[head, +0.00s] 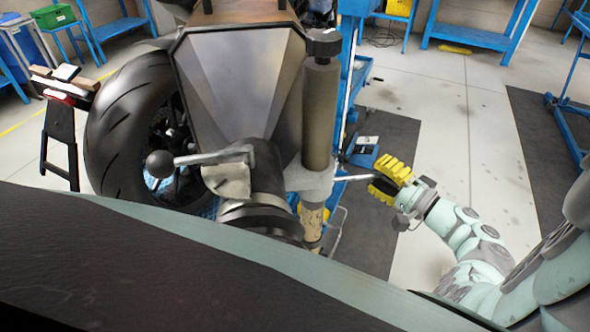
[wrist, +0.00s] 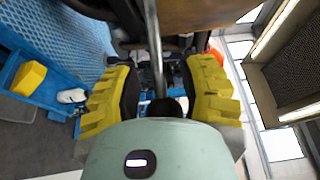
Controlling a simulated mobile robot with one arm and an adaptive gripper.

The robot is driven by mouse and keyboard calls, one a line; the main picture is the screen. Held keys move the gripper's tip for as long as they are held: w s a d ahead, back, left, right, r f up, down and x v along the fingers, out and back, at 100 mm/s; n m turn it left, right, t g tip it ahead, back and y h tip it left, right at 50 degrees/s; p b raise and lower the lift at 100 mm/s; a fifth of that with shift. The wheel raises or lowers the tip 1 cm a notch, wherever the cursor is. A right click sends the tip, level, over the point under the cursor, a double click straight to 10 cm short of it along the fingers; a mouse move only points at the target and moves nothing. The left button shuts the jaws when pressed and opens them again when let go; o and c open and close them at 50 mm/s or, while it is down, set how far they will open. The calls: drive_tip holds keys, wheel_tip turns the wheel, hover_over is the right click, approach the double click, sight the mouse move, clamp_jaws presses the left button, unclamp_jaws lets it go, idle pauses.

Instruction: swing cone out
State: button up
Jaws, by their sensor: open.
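A large grey faceted metal hood (head: 235,85), which looks like the cone, stands at the centre of the head view beside an upright dark cylinder (head: 318,115). A thin rod (head: 352,178) sticks out to the right from the cylinder's lower mount. My gripper (head: 388,180) has yellow padded fingers and is at the rod's outer end. In the wrist view the rod (wrist: 156,50) runs down between the open fingers (wrist: 163,95) to a dark end. The fingers stand apart on both sides of it.
A ball-ended lever (head: 205,157) sits on a clamp below the hood. A motorcycle wheel (head: 130,125) is at left, with a black stand (head: 62,140) next to it. Blue frames and a cart stand behind. The floor at right (head: 440,120) is clear.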

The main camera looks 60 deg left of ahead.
drive_tip(key=shift+c, duration=0.2)
clamp_jaws()
drive_tip(key=shift+d, duration=0.15)
idle(0.4)
